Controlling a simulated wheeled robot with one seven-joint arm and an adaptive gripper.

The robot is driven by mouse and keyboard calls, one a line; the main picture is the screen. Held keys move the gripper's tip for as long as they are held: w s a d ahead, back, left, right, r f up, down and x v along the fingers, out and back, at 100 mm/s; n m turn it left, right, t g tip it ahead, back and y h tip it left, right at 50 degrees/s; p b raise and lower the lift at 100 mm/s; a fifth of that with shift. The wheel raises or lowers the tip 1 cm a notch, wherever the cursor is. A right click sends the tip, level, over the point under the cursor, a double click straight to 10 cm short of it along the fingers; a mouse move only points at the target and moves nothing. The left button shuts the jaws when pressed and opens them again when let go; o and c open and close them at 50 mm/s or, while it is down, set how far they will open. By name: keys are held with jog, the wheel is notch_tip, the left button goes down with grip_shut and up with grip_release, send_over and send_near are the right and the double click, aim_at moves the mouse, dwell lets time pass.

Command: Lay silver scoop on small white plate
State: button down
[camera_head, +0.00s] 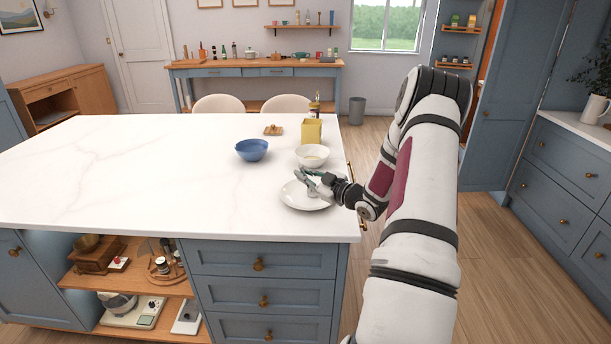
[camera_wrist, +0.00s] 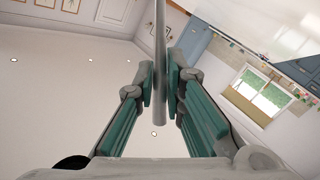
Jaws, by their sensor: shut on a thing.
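The silver scoop's grey handle (camera_wrist: 160,50) runs between my gripper's teal-padded fingers (camera_wrist: 160,85) in the wrist view. The fingers are shut on it. The scoop's far end runs out of the top of that view. In the head view my gripper (camera_head: 319,181) is over the small white plate (camera_head: 294,200), near the island's right front corner. Grey parts over the plate there are too small to separate scoop from fingers. I cannot tell whether the scoop touches the plate. The plate is partly hidden by my gripper.
A white bowl (camera_head: 312,155) stands just behind the plate. A blue bowl (camera_head: 252,150), a yellow container (camera_head: 311,132) and a small wooden item (camera_head: 273,130) stand farther back. The island's worktop (camera_head: 130,170) is clear to the left.

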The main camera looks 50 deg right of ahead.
jog(key=c, duration=1.7)
grip_release()
jog(key=shift+f, duration=0.1)
jog(key=shift+o, duration=0.2)
